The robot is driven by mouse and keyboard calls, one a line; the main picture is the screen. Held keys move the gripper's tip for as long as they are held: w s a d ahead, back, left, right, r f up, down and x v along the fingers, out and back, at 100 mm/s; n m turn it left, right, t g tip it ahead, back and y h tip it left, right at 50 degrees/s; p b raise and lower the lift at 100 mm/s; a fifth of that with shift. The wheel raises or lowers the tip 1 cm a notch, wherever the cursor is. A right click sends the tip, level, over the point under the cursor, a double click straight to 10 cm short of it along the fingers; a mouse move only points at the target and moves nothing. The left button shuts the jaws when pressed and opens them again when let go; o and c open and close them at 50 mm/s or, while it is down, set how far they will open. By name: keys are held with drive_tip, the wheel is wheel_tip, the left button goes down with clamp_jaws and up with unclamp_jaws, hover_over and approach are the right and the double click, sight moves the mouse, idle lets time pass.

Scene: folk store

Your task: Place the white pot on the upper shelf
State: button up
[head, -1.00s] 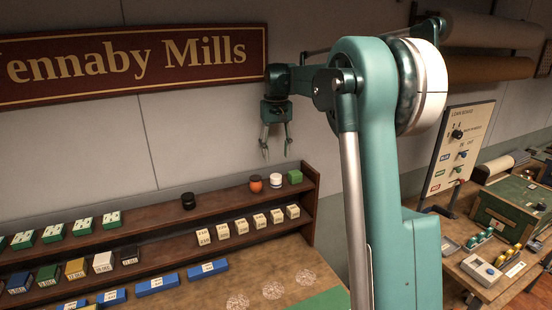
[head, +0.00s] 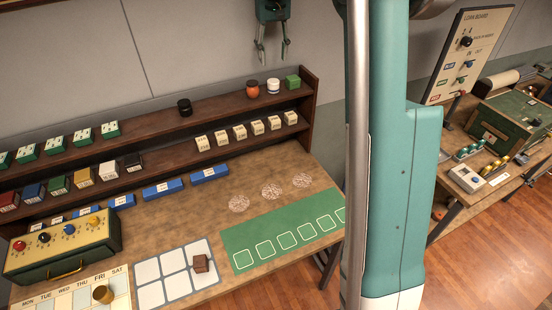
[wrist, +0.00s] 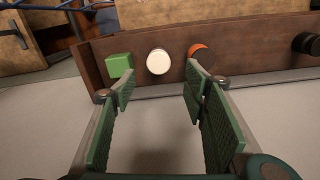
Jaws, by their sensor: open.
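The white pot (head: 273,86) stands upright on the upper shelf (head: 225,99), between an orange pot (head: 252,90) and a green block (head: 292,81). In the wrist view the white pot (wrist: 158,62) shows its round pale top, just beyond the fingertips and between their lines. My gripper (head: 271,55) hangs above the right end of the upper shelf, fingers pointing down. It is open and empty, apart from the pot. In the wrist view both green-padded fingers of my gripper (wrist: 160,87) are spread wide.
A black pot (head: 185,107) stands further left on the upper shelf. Several cream boxes (head: 240,132) line the lower shelf. The shelf's end panel (head: 308,105) rises at the right.

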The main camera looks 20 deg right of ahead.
drive_tip(key=s+a+r+t, duration=0.1)
drive_tip(key=s+a, duration=0.3)
drive_tip(key=s, duration=0.4)
drive_tip(key=s+a+r+n+t, duration=0.1)
drive_tip(key=s+a, duration=0.4)
drive_tip(key=s, duration=0.3)
drive_tip(key=s+a+r+t, duration=0.15)
drive_tip(key=s+a, duration=0.25)
drive_tip(key=s, duration=0.4)
drive_tip(key=s+a+f+t, duration=0.1)
drive_tip(key=s+a+f, duration=0.1)
drive_tip(key=s+f, duration=0.2)
drive_tip(key=s+a+f+t, duration=0.1)
drive_tip(key=s+a+f, duration=0.2)
drive_tip(key=s, duration=0.8)
drive_tip(key=s+a+f+t, duration=0.1)
drive_tip(key=s+a+f, duration=0.1)
drive_tip(key=s+f, duration=0.4)
drive_tip(key=shift+s+a+f+n+t, duration=0.3)
drive_tip(key=shift+s+f+n+t, duration=0.1)
drive_tip(key=shift+s, duration=0.6)
